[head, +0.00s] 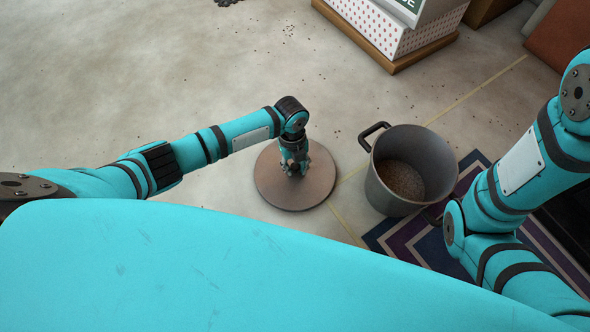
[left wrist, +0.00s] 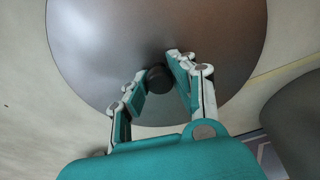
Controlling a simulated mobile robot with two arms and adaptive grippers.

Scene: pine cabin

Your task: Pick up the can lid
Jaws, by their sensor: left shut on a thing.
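The can lid (head: 268,192) is a round, flat, brownish-grey disc, low over the pale floor left of a dark pot. In the left wrist view the lid (left wrist: 90,50) fills the upper middle, with a dark round knob (left wrist: 157,79) at its centre. My left gripper (head: 293,170) points down at the middle of the lid; in the left wrist view its fingers (left wrist: 158,78) are shut on the knob from both sides. I cannot tell whether the lid touches the floor. My right arm shows at the right, but its gripper is out of sight.
The open dark pot (head: 412,165) with side handles stands just right of the lid, partly on a striped purple rug (head: 400,235). A polka-dotted box (head: 400,25) stands at the back. The concrete floor (head: 150,70) to the left is mostly clear.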

